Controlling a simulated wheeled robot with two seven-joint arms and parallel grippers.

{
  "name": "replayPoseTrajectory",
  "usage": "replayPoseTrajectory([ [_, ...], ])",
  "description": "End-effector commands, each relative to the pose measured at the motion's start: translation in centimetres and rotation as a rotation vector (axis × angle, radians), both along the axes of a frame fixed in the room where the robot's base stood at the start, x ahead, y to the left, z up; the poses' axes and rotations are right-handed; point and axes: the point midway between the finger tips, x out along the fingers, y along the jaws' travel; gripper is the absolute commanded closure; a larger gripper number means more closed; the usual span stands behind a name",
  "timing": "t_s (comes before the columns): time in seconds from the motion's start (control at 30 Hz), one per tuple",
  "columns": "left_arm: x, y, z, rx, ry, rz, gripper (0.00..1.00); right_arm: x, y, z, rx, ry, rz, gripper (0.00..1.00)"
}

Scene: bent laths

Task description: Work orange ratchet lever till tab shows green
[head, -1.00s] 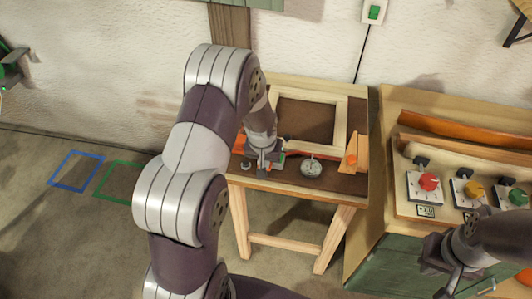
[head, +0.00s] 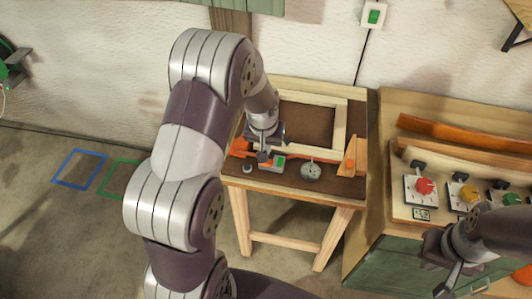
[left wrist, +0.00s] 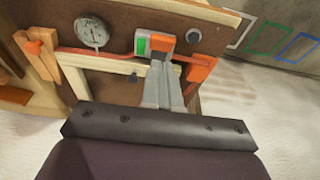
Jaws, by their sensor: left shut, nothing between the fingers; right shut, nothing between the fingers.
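The ratchet housing (head: 272,163) lies at the front of the small workbench, with a green patch on its top. In the left wrist view the green tab (left wrist: 141,46) shows beside an orange-red lever piece (left wrist: 164,39). A larger orange block (left wrist: 202,69) sits on the red band close by; it also shows in the head view (head: 240,147). My left gripper (head: 263,156) is shut and empty just behind the housing; whether it touches the lever I cannot tell. My right gripper (head: 455,275) is shut and empty at the lower right, away from the bench.
A round dial gauge (head: 311,171) and a wooden wedge with an orange knob (head: 351,160) stand right of the housing. A pale wooden frame (head: 341,120) lies behind. A dark round knob (left wrist: 194,34) is near the housing. A bench with coloured knobs (head: 424,187) stands at the right.

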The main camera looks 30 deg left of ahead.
Motion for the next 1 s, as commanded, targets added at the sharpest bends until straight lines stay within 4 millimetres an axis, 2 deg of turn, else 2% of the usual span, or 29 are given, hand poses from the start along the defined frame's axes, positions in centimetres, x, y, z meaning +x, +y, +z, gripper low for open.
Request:
replayPoseTrajectory([
  [0.03,-0.2,-0.1,0.8,0.0,-0.005,0.0,1.0,0.0,0.0,-0.6,0.0,0.0,0.0,1.0],
  [0.2,-1.2,-0.3,4.0,0.001,-0.004,0.0,1.0,0.0,0.0,-1.0,0.0,-0.001,0.0,1.0],
  [0.33,-1.6,-0.4,5.5,0.001,-0.002,-0.001,1.0,0.0,0.0,-1.2,0.0,-0.001,0.0,1.0],
  [0.5,-1.8,-0.4,6.1,0.0,0.0,-0.001,1.0,0.0,0.0,-1.2,0.0,-0.001,0.0,1.0],
  [1.0,-1.8,-0.4,6.1,0.0,0.0,0.0,1.0,0.0,0.0,-1.2,0.0,-0.001,0.0,1.0],
])
